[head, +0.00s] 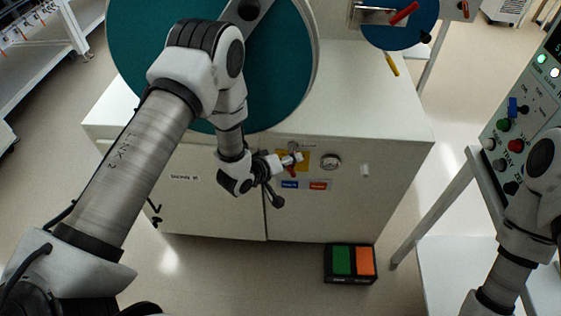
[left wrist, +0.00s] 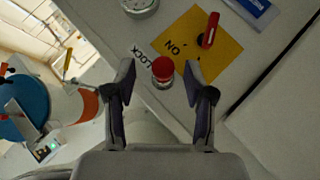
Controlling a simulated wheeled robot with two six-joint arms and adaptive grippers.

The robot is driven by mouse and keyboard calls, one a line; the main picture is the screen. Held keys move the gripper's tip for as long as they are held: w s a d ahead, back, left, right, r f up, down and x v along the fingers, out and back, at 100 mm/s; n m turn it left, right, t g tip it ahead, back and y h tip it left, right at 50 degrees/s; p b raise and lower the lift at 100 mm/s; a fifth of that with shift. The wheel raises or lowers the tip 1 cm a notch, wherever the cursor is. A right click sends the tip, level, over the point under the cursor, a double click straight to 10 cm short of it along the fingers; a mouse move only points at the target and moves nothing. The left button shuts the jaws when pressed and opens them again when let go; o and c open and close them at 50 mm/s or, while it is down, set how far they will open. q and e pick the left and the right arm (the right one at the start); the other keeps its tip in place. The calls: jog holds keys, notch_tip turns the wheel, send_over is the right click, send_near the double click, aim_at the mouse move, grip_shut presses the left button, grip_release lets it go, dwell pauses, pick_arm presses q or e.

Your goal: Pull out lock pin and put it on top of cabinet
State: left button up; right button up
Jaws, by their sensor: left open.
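The lock pin has a red round knob (left wrist: 163,69) on a metal base, beside a LOCK label in the left wrist view. It is in the front panel of the white cabinet (head: 365,110). My left gripper (left wrist: 160,76) is open, one finger on each side of the knob, with gaps showing. In the head view my left gripper (head: 285,164) is at the cabinet front, and I cannot clearly make out the pin there. My right arm shows at the right edge, but its gripper is not in view.
A yellow ON plate (left wrist: 222,51) with a red handle (left wrist: 210,30) is close to the pin. A round gauge (head: 330,162) is to its right. A large teal disc (head: 280,60) covers the left of the cabinet top; the right part is clear.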

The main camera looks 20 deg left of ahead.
pick_arm(q)
jog(key=shift+a+f, duration=0.15)
jog(key=shift+a, duration=0.05)
jog(key=shift+c, duration=0.3)
jog(key=c, duration=0.9)
grip_shut()
jog(key=shift+s+d+p, duration=0.15)
jog(key=shift+s+d, duration=0.1)
jog(key=shift+s, duration=0.55)
jog(key=shift+s+d+p, duration=0.2)
jog(key=shift+s+d, duration=0.05)
jog(key=shift+s, duration=0.6)
jog(key=shift+s+d+p, duration=0.15)
jog(key=shift+s+d, duration=0.1)
jog(key=shift+s, duration=0.55)
jog(key=s, duration=0.2)
jog(key=s+d+p, duration=0.1)
jog(key=s, duration=0.1)
jog(key=shift+s+d, duration=0.15)
jog(key=shift+s, duration=0.15)
notch_tip(320, 180, up, 7)
jog(key=w+d, duration=0.2)
jog(key=w, duration=0.1)
jog(key=s+a+r+n+t+y, duration=0.1)
jog(key=s+a+r+n+y, duration=0.1)
jog(key=a+n+y, duration=0.2)
jog(key=shift+s+a+n+y, duration=0.3)
jog(key=shift+s+a+n, duration=0.1)
jog(key=shift+a, duration=0.55)
